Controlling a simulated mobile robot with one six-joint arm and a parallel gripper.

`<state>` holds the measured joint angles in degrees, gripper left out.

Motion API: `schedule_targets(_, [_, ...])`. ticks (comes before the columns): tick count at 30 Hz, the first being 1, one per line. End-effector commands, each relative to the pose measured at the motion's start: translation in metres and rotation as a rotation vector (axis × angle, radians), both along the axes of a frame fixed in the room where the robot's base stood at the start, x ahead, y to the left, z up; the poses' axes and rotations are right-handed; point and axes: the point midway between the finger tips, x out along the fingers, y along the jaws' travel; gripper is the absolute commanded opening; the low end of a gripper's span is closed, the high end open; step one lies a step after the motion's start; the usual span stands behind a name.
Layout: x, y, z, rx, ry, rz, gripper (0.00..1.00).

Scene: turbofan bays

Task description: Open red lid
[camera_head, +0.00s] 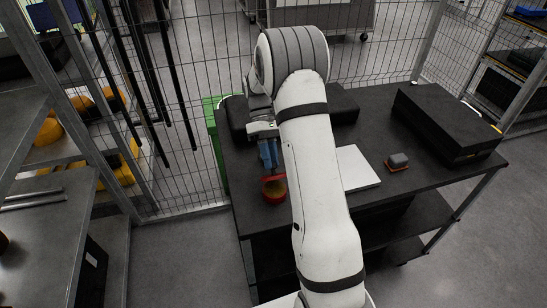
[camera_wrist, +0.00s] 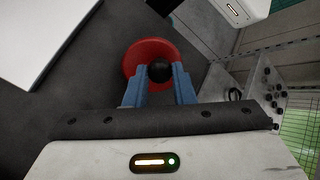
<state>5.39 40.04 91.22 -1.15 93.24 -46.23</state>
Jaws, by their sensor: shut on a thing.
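The red lid (camera_wrist: 137,62) is a round red disc with a black knob (camera_wrist: 159,71) at its middle in the wrist view. My gripper (camera_wrist: 160,76) has its two blue fingers on either side of this knob and is shut on it. In the head view my gripper (camera_head: 269,166) points down at the red round thing (camera_head: 265,192) near the left front part of the dark table. A brownish-yellow surface (camera_head: 275,190) shows within its red rim. I cannot tell whether the lid is seated or raised. My arm hides part of the table to the right.
The dark table (camera_head: 420,176) carries a white flat thing (camera_head: 356,168), a small grey box (camera_head: 397,160) on an orange base, and a large black case (camera_head: 447,120). A wire fence (camera_head: 205,90) stands behind. A metal shelf (camera_head: 60,195) is at left.

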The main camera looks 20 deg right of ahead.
Motion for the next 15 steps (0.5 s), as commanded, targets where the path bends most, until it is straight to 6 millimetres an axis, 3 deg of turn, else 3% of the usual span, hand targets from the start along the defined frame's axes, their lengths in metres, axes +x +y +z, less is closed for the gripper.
schedule_targets(9, [-0.0009,0.0,-0.0014,0.0,0.004,0.002,0.0])
schedule_targets(10, [-0.0009,0.0,-0.0014,0.0,0.004,0.002,0.25])
schedule_targets(15, [-0.0006,0.0003,-0.0011,0.0,0.003,0.002,0.39])
